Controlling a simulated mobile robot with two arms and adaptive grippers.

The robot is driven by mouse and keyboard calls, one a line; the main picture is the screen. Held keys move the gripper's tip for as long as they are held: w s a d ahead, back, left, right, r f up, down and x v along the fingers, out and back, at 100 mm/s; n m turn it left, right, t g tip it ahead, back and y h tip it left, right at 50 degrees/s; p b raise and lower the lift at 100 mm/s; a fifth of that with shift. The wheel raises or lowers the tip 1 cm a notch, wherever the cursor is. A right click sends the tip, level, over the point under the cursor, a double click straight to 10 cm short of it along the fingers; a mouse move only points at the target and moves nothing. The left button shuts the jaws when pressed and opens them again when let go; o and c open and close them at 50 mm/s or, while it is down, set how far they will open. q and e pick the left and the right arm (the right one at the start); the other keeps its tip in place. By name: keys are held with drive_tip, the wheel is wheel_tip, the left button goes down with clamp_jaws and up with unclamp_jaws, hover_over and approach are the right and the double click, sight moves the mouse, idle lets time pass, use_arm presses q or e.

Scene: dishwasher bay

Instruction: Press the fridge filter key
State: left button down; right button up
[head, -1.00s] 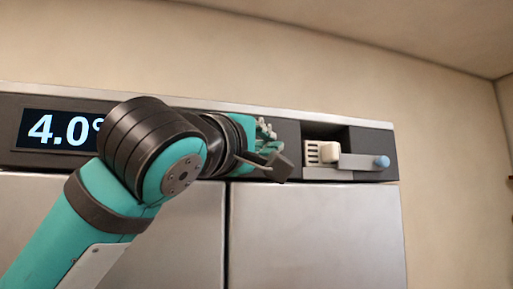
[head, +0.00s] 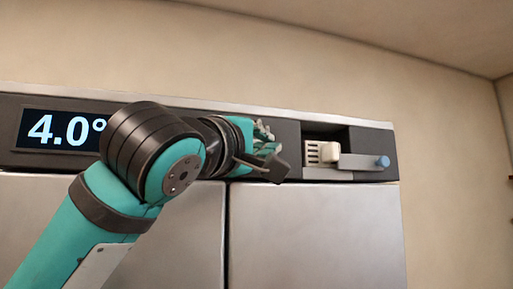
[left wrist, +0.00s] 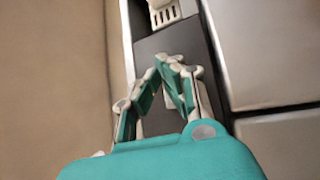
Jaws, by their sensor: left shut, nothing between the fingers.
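The fridge's dark control panel (head: 290,135) runs across the top of the fridge doors. My left gripper (head: 266,140) is shut and empty in front of this panel, left of the recess. In the left wrist view the fingertips of my left gripper (left wrist: 176,62) come together over the dark panel (left wrist: 178,42). A small pale patch shows between the fingers there, but I cannot tell whether it is the filter key. No key is clearly readable in the head view; my gripper and wrist cover that part of the panel. My right gripper is not in view.
Right of my gripper, a recess holds a white slotted piece (head: 328,151) and a grey lever with a blue knob (head: 382,162). The white piece also shows in the left wrist view (left wrist: 165,13). A lit display (head: 62,130) reads 4.0°. Closed steel doors (head: 315,230) lie below.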

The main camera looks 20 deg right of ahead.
use_arm(q)
drive_tip(key=shift+w, duration=0.4)
idle(0.3)
drive_tip(key=shift+s+b, duration=0.35)
drive_tip(key=shift+s, duration=0.45)
drive_tip(key=shift+s, duration=0.1)
drive_tip(key=s+b, duration=0.2)
drive_tip(key=s, duration=0.2)
drive_tip(key=shift+s+d, duration=0.1)
drive_tip(key=shift+s, duration=0.3)
